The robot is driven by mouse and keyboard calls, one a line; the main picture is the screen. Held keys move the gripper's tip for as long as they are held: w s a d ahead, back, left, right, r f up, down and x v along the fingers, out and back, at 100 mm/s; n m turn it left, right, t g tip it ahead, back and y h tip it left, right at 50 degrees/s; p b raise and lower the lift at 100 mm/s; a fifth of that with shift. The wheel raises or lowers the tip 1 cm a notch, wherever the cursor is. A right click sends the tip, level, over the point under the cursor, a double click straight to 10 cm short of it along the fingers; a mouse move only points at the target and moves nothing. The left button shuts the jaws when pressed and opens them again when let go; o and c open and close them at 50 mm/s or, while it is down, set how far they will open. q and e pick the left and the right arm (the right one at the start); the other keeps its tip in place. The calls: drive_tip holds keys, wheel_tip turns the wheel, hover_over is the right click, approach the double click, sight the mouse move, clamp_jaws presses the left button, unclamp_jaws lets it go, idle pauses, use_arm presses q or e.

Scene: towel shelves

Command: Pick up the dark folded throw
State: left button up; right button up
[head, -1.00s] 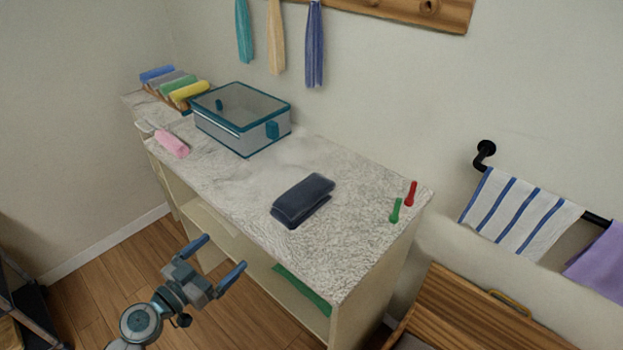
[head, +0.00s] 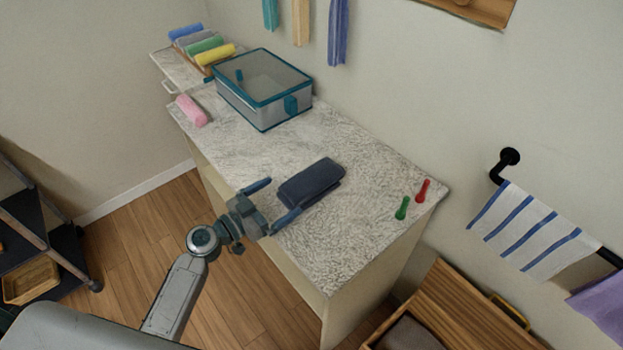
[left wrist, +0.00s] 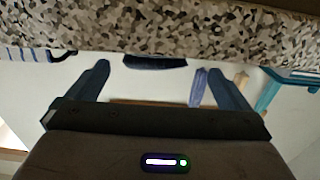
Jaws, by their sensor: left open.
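The dark folded throw (head: 312,183) lies flat on the speckled top of the shelf unit (head: 250,150), near its front edge. My left gripper (head: 271,203) is open and empty at that front edge, with its fingers pointing toward the throw. In the head view one finger is just left of the throw and the other is near its lower corner; I cannot tell whether they touch it. In the left wrist view the throw (left wrist: 155,62) shows as a dark strip ahead, between the two open fingers (left wrist: 157,85). My right gripper is not in view.
A teal-edged clear box (head: 262,90) and a pink rolled towel (head: 191,110) stand farther back on the top. A green peg (head: 402,208) and a red peg (head: 422,191) are right of the throw. A wooden crate (head: 450,300) is below right. A striped towel (head: 522,232) hangs on the wall.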

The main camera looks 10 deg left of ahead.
sight(291, 189)
use_arm(q)
drive_tip(key=p+x, duration=0.3)
drive_tip(key=x, duration=0.1)
drive_tip(key=shift+w+d+p, duration=0.15)
drive_tip(key=shift+d+p, duration=0.2)
drive_tip(key=shift+w+d+f, duration=0.1)
drive_tip(key=shift+w, duration=0.05)
drive_tip(key=shift+c, duration=0.9)
drive_tip(key=c, duration=0.7)
